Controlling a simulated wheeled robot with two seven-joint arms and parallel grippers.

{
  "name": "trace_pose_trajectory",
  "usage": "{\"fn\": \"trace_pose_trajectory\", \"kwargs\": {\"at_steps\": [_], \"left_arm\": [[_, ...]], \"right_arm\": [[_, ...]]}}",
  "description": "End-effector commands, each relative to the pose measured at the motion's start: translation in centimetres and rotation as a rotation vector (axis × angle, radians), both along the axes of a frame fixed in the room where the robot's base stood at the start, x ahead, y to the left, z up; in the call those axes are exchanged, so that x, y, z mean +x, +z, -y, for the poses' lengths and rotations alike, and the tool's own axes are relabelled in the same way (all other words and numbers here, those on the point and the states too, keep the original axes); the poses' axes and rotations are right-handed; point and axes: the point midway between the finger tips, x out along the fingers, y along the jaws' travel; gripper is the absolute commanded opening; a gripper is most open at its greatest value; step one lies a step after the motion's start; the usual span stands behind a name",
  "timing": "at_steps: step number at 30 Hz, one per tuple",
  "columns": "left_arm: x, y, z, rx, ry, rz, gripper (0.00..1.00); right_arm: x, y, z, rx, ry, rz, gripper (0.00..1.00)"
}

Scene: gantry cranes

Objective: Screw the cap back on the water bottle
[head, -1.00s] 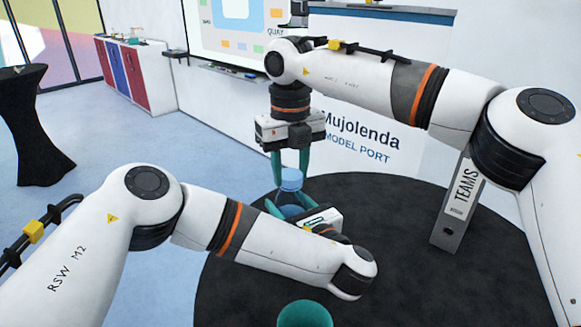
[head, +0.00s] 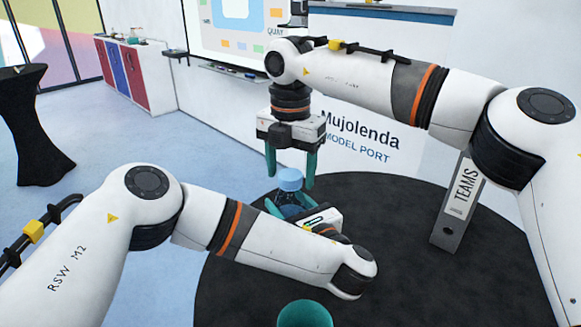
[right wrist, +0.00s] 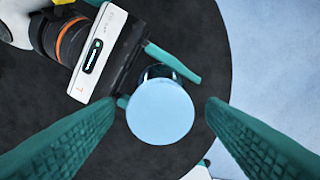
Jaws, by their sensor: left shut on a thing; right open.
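The water bottle (head: 289,198) stands upright near the left edge of the round black table, with the light-blue cap (head: 290,179) on its top. My left gripper (head: 290,211) is shut around the bottle's body below the cap; the arm hides the lower part. My right gripper (head: 291,168) points straight down from above and is open, one finger on each side of the cap and apart from it. In the right wrist view the cap (right wrist: 160,111) is seen from above between the two spread green fingers. Whether the cap is fully tight cannot be told.
The round black table (head: 420,255) has free room to the right. A teal cup-like object (head: 305,314) is at the near edge. A black cocktail table (head: 38,130) stands far left.

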Motion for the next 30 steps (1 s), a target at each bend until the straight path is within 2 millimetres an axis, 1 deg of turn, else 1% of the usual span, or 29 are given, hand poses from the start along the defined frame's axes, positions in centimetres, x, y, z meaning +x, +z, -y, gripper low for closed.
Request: {"fn": "trace_pose_trajectory", "kwargs": {"at_steps": [4, 8, 18, 24, 30], "left_arm": [[0.0, 0.0, 0.0, 0.000, 0.000, -0.001, 0.00], [0.0, 0.0, 0.0, 0.000, 0.000, -0.001, 0.00], [0.0, -0.1, 0.0, 0.000, 0.000, -0.001, 0.00], [0.0, -0.1, 0.0, 0.000, 0.000, -0.001, 0.00], [0.0, 0.0, 0.0, 0.000, 0.000, -0.001, 0.00]], "right_arm": [[0.0, 0.5, 0.0, 0.000, 0.001, 0.001, 0.65], [0.0, 2.2, -0.1, 0.001, 0.000, 0.003, 0.65], [0.0, 9.5, -0.1, 0.002, -0.001, 0.002, 0.65], [0.0, 11.5, 0.0, 0.000, -0.001, 0.001, 0.65], [0.0, 12.0, 0.0, 0.000, 0.000, 0.000, 0.65]]}}
